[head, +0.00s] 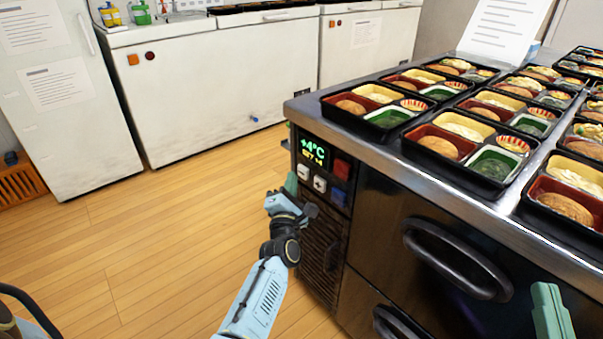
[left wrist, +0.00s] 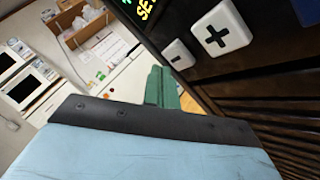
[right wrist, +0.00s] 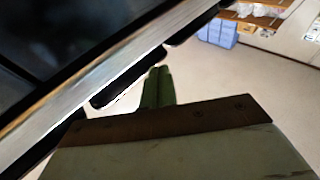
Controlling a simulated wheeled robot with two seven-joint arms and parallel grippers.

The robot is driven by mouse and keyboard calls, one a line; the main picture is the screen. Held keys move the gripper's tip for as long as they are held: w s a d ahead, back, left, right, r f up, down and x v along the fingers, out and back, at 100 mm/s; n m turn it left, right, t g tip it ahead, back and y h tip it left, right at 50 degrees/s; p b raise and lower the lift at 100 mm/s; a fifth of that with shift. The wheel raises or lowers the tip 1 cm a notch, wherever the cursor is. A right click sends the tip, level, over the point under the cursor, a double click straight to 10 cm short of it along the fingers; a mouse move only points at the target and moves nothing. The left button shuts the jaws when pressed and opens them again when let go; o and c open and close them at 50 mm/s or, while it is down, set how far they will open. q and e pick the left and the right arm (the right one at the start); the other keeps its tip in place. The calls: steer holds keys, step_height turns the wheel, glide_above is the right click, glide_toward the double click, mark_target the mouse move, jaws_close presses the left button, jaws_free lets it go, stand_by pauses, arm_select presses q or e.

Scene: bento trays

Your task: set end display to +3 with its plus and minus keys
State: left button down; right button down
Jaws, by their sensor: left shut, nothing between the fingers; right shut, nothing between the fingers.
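The end display (head: 314,150) on the steel counter's end panel shows +4°C in green. A smaller yellow SET line below it is too small to read surely. Under it are two white keys, the minus key (head: 304,172) and the plus key (head: 320,184). The left wrist view also shows the plus key (left wrist: 222,28) and the minus key (left wrist: 178,54). My left gripper (head: 291,183) is shut and empty, its green tips (left wrist: 162,86) just beside the minus key; contact cannot be told. My right gripper (head: 550,308) is shut and empty before the counter's drawers.
A red button (head: 342,168) and a blue button (head: 338,196) sit right of the display and keys. Bento trays (head: 372,117) cover the counter top (head: 312,112). A black drawer handle (head: 455,260) sticks out near my right gripper. Wooden floor (head: 180,230) is clear at left.

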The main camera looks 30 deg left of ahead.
stand_by(0.7)
arm_select(q)
steer(key=shift+w+d, duration=0.2)
steer(key=shift+w, duration=0.2)
steer(key=shift+w+d+b, duration=0.15)
steer(key=shift+w+b, duration=0.3)
stand_by(0.5)
steer(key=shift+s, duration=0.1)
steer(key=shift+s+a+p, duration=0.3)
steer(key=shift+s+p, duration=0.2)
steer(key=shift+s, duration=0.25)
steer(key=shift+s+a+p, duration=0.35)
steer(key=shift+s, duration=0.4)
steer(key=shift+s+a+p, duration=0.3)
steer(key=shift+s+p, duration=0.1)
steer(key=shift+s, duration=0.4)
steer(key=shift+s+a+p, duration=0.35)
steer(key=shift+s, duration=0.4)
